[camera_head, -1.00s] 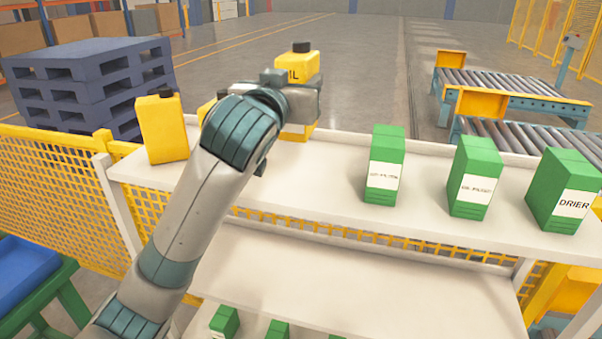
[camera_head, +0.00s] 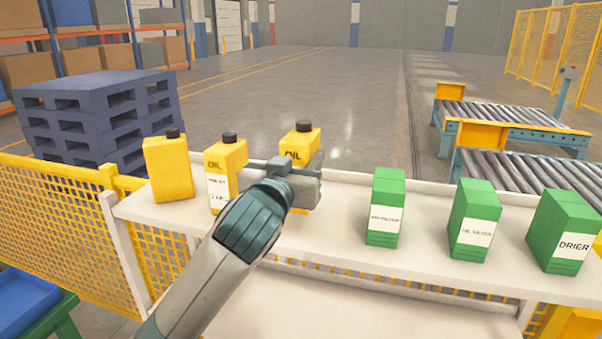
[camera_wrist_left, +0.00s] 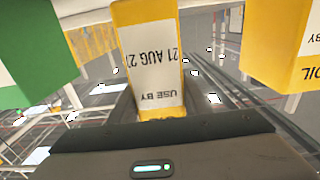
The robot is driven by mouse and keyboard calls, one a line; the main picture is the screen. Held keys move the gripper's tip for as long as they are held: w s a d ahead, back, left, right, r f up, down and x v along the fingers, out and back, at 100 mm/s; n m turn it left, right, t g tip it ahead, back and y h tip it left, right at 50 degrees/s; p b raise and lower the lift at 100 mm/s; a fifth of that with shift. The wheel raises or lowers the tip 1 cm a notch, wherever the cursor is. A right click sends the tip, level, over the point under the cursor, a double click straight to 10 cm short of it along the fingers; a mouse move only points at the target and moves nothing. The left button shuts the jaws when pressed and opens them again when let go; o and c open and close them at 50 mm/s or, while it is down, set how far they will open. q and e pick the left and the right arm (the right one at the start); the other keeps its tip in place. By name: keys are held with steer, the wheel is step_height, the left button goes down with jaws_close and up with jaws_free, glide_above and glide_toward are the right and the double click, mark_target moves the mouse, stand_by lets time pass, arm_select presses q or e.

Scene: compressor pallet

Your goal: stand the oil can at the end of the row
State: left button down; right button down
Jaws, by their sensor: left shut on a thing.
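My left gripper (camera_head: 298,182) is shut on a yellow oil can (camera_head: 302,139) with a black cap. The held can is upright at the right end of the row of oil cans, at the shelf. My gripper hides its lower middle, and I cannot tell whether its base touches the shelf. In the left wrist view the held can (camera_wrist_left: 150,65) shows a white "USE BY" label. A second oil can (camera_head: 228,158) stands to its left with a gap between, and a third (camera_head: 168,170) stands at the far left. My right gripper is not in view.
The white shelf (camera_head: 335,235) carries green boxes on the right: one (camera_head: 386,195), then an oil filter box (camera_head: 474,212) and a drier box (camera_head: 565,225). Bare shelf lies between the held can and the nearest green box. A yellow mesh fence (camera_head: 60,205) stands at left.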

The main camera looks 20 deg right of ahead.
arm_select(q)
steer(key=shift+r, duration=0.1)
steer(key=shift+f+p, duration=0.55)
steer(key=shift+f, duration=1.3)
steer(key=shift+f, duration=0.15)
steer(key=c, duration=1)
jaws_free()
steer(key=shift+s, duration=0.1)
